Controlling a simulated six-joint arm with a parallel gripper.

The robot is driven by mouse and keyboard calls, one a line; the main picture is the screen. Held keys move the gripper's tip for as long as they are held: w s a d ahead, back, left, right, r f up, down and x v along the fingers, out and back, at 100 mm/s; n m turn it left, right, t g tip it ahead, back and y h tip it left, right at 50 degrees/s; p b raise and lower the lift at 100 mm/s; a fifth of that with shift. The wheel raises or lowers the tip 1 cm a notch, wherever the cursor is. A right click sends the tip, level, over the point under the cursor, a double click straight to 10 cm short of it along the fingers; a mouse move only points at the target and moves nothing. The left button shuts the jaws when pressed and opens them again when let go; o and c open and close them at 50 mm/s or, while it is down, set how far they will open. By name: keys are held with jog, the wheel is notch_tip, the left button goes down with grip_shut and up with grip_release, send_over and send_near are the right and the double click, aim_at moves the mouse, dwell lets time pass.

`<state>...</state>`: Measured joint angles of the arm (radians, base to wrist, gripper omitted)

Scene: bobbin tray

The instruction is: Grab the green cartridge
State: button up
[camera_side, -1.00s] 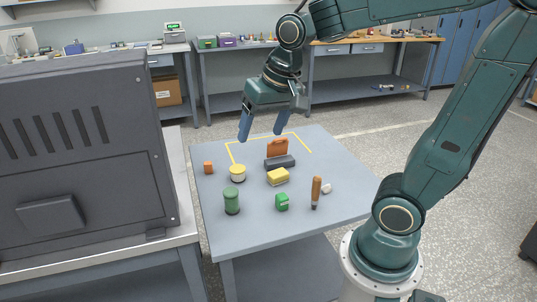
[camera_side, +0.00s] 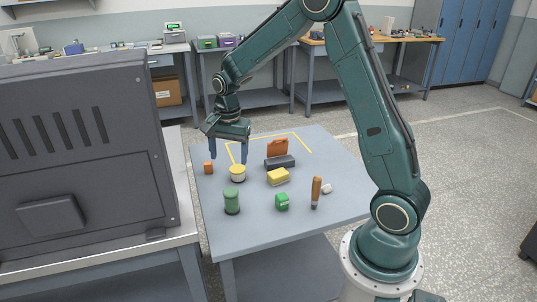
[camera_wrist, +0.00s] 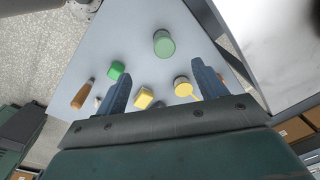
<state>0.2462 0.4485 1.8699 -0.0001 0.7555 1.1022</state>
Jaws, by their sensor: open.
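A smaller bright green block (camera_side: 282,202) sits to the right of the cartridge.
A yellow-topped cylinder (camera_side: 238,173) stands just behind the cartridge, near my fingers. An orange block (camera_side: 208,168), a yellow block (camera_side: 278,177), a dark block (camera_side: 280,162), an orange piece (camera_side: 278,147) and a brown-handled tool (camera_side: 316,190) are around. A grey cabinet (camera_side: 80,150) stands left.

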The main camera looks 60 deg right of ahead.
aim_at(231, 191)
jog(key=f+m, duration=0.1)
jog(key=f, duration=0.1)
jog(key=w+d+f, duration=0.1)
jog(key=f, duration=0.1)
jog(key=w+d+f+m, duration=0.1)
jog(key=f, duration=0.1)
jog(key=shift+d+f+m+g, duration=0.15)
jog(key=shift+d+m+g, duration=0.15)
jog(key=shift+g, duration=0.1)
jog(key=shift+f, duration=0.1)
jog(key=shift+a+f, duration=0.1)
jog(key=shift+f, duration=4.1)
jog(key=shift+f, duration=0.15)
jog(key=shift+a+f, duration=0.1)
jog(key=shift+f, duration=2.35)
